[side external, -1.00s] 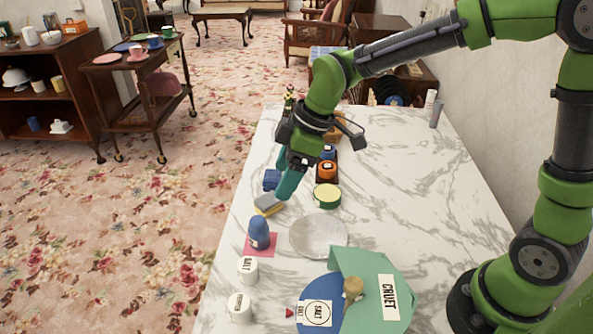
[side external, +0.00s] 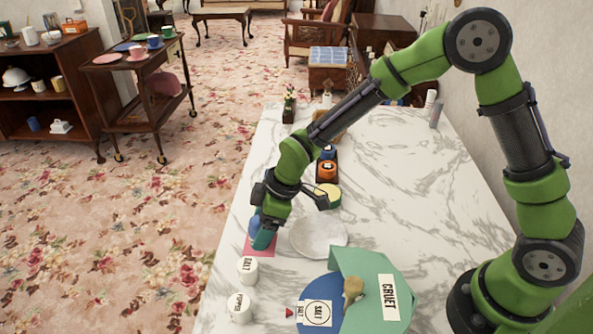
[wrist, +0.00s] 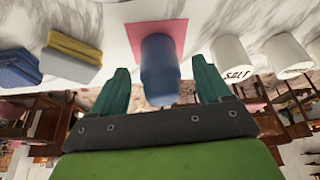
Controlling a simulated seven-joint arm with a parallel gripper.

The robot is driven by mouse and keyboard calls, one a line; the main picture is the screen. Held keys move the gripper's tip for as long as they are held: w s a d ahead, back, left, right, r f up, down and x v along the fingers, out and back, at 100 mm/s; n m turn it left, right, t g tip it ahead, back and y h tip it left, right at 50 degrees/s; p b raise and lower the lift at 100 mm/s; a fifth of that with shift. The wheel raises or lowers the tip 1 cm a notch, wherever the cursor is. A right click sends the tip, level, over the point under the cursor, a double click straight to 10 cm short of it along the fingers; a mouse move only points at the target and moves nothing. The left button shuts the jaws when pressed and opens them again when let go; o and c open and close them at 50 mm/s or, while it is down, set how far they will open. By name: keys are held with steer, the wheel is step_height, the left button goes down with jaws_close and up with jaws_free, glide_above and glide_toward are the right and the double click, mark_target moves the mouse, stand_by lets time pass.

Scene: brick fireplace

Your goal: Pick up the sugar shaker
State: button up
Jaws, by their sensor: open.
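A blue shaker (wrist: 160,65), which I take to be the sugar shaker, stands on a pink square (wrist: 153,30). In the side view the shaker (side external: 254,226) is mostly hidden behind my gripper (side external: 263,238). In the wrist view my gripper (wrist: 163,85) is open, with one teal finger on each side of the shaker. Gaps show between the fingers and the shaker, so it is not gripped. No label on it can be read now.
White SALT (side external: 247,270) and PEPPER (side external: 240,308) pots stand nearer the camera. A round pale plate (side external: 318,236) lies right of the gripper. A yellow-and-grey sponge (wrist: 72,55) lies left in the wrist view.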

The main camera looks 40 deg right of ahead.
steer(key=shift+x, duration=1.05)
